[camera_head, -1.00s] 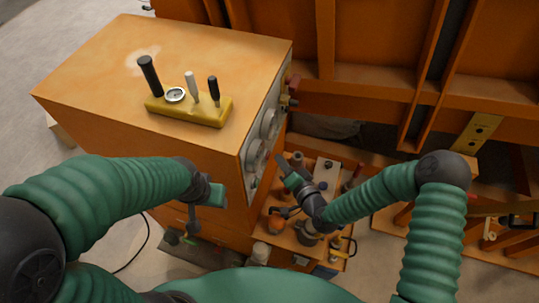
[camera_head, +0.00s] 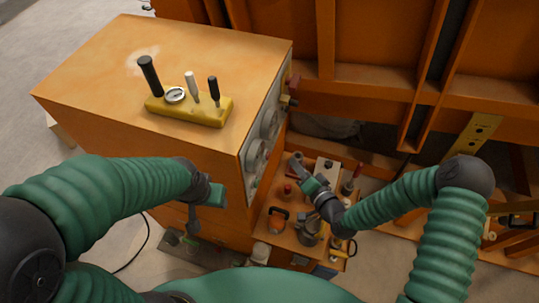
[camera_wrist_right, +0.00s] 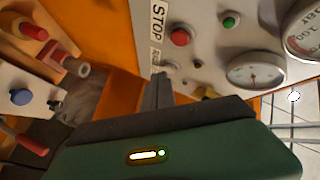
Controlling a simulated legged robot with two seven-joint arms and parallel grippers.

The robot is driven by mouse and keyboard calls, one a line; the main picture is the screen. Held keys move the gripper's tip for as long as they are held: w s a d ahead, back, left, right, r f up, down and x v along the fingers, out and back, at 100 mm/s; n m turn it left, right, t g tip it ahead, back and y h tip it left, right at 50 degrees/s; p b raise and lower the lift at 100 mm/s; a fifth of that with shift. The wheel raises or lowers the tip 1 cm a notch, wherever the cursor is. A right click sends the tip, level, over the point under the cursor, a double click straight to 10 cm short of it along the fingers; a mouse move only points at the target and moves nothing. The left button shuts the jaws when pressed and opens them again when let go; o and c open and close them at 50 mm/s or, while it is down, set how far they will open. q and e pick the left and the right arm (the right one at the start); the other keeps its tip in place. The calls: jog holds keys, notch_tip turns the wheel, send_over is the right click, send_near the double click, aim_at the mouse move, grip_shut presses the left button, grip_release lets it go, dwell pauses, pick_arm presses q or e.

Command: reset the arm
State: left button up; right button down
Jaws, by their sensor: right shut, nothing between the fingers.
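My right gripper (camera_head: 298,160) shows in the head view, shut and empty, at the right of the orange cabinet (camera_head: 110,75) and above the tool shelf. In the right wrist view its closed fingers (camera_wrist_right: 163,90) point toward the cabinet's control panel (camera_wrist_right: 205,20), with visible space around them. My left arm comes in from the left; its gripper (camera_head: 193,222) hangs low in front of the cabinet, and whether its fingers are open is too small to tell.
The panel carries a red button (camera_wrist_right: 181,37), a green button (camera_wrist_right: 230,20) and a gauge (camera_wrist_right: 256,72). A yellow lever block (camera_head: 190,110) sits on the cabinet. The crowded tool shelf (camera_head: 300,238) lies below my right gripper. Orange framework (camera_head: 400,85) stands behind.

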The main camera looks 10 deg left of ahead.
jog(key=s+d+f+n+g+h+b, duration=0.25)
jog(key=s+d+n+g+h, duration=0.3)
jog(key=d, duration=0.55)
jog(key=s+d+r+g+h, duration=0.1)
jog(key=s+d+r+g, duration=0.1)
jog(key=s, duration=0.4)
jog(key=s+d+r+g+h, duration=0.2)
jog(key=s+d+r, duration=0.3)
jog(key=s, duration=0.1)
jog(key=shift+s+m+g+b, duration=0.3)
jog(key=shift+s+m+g, duration=0.05)
jog(key=shift+s, duration=0.05)
jog(key=shift+s+a+r, duration=0.1)
